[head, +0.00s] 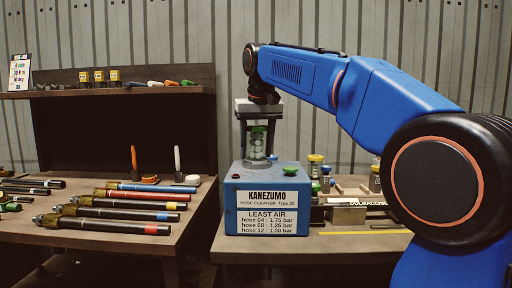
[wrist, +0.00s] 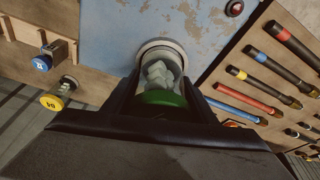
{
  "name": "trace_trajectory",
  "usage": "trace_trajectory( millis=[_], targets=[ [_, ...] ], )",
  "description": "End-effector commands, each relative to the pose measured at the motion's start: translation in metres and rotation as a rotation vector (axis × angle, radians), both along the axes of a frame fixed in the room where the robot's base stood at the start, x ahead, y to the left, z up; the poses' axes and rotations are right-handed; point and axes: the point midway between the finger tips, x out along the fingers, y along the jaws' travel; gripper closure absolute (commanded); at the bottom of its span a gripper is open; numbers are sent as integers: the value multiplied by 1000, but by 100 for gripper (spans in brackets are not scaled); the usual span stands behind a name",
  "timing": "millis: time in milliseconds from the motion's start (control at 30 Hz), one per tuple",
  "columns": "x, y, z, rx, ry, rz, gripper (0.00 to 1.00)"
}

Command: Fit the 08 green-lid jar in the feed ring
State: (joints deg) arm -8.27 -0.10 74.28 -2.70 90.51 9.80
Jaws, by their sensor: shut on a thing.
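The clear jar with the green lid (head: 258,142) stands upright over the top of the blue Kanezumo hose cleaner (head: 267,205). White pieces show through its wall. My gripper (head: 257,148) comes from above, with a finger on each side of the jar, shut on it. In the wrist view the green lid (wrist: 161,99) lies between my fingers (wrist: 163,88). The jar's far end is at the pale feed ring (wrist: 163,45) and lines up with it. I cannot tell how deep the jar sits in the ring. The lid's number is not readable.
A green button (head: 289,171) is on the cleaner's top, right of the jar. Several hoses (head: 120,203) lie on the left bench. A grey vise-like block (head: 345,213) is at right.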

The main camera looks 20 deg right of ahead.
Motion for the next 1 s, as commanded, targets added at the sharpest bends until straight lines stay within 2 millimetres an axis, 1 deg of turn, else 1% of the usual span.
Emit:
trace_trajectory(
  millis=[267,300,367,400,767,867,1000],
  targets=[
    [0,0,-5,0,-1,0,76],
    [0,0,-6,0,-1,0,46],
    [0,0,-6,0,0,0,31],
    [0,0,-6,0,0,0,26],
    [0,2,-5,3,2,3,26],
    [-2,2,2,3,1,3,26],
    [-7,1,22,3,-2,2,26]
  ],
)
